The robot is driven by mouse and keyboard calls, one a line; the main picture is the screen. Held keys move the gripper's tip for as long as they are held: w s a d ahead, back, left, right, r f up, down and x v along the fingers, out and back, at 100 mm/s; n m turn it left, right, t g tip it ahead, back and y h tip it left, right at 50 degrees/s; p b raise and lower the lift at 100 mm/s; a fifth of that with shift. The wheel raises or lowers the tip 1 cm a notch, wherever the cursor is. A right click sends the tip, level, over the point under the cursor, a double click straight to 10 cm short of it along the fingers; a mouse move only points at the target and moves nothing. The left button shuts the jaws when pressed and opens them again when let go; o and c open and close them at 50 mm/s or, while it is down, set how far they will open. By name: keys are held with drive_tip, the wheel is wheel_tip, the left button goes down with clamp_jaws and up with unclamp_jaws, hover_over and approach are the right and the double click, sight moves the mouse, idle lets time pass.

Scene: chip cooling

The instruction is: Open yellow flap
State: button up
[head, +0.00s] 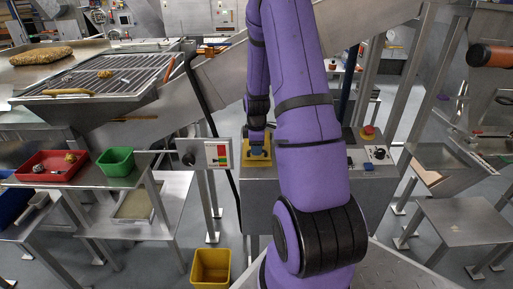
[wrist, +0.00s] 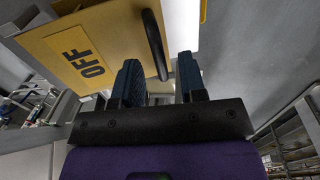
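The yellow flap (wrist: 105,45) fills the upper left of the wrist view. It carries an "OFF" label and a black bar handle (wrist: 154,45). The handle's lower end lies in the gap between the fingertips in the picture. I cannot tell whether either finger touches it. In the head view my gripper (head: 257,148) is at the flap, small and partly hidden.
A red emergency knob (head: 368,131) is on the right panel. A red tray (head: 50,178) and a green bin (head: 116,162) are on the left table. A yellow bin (head: 210,270) stands on the floor.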

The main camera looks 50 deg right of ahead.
drive_tip(key=shift+f, duration=0.25)
clamp_jaws()
